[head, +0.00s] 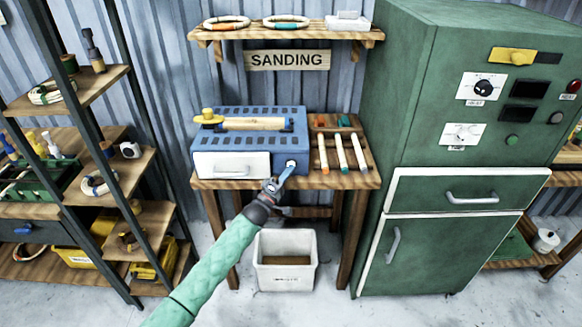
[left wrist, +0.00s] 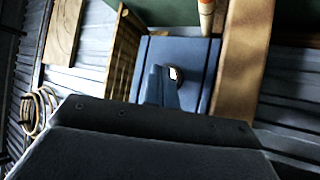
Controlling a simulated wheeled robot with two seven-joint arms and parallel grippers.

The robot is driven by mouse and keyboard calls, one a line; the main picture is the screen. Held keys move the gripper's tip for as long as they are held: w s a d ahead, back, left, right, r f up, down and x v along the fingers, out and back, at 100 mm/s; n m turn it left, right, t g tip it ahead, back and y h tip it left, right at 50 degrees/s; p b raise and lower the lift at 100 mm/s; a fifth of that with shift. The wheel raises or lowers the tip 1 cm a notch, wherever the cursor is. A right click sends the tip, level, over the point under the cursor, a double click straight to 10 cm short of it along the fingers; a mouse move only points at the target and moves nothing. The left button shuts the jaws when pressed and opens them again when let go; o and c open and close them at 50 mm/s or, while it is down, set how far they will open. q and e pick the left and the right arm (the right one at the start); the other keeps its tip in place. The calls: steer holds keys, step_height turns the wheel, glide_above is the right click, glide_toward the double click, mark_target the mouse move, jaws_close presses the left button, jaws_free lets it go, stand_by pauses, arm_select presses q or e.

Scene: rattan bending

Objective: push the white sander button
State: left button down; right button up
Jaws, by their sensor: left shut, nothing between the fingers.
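The blue sander (head: 258,140) stands on a wooden table under the "SANDING" sign. The small round white button (head: 291,163) is on the lower right of its front face. My left gripper (head: 284,176) is shut and empty, with its fingertips just below and beside the button. I cannot tell whether they touch it. In the left wrist view the shut fingers (left wrist: 162,88) point at the sander's blue face (left wrist: 196,58), and the button (left wrist: 174,74) is partly hidden behind them. My right gripper is out of view.
A white drawer (head: 231,165) is on the sander's front left. A rack (head: 338,171) with several coloured-tip sticks lies right of the sander. A white bin (head: 286,272) stands on the floor below. A green cabinet (head: 410,120) stands at right, shelves (head: 88,92) at left.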

arm_select(q)
steer(key=shift+s, duration=0.3)
steer(key=s+p, duration=0.3)
steer(key=s, duration=0.3)
stand_by(0.5)
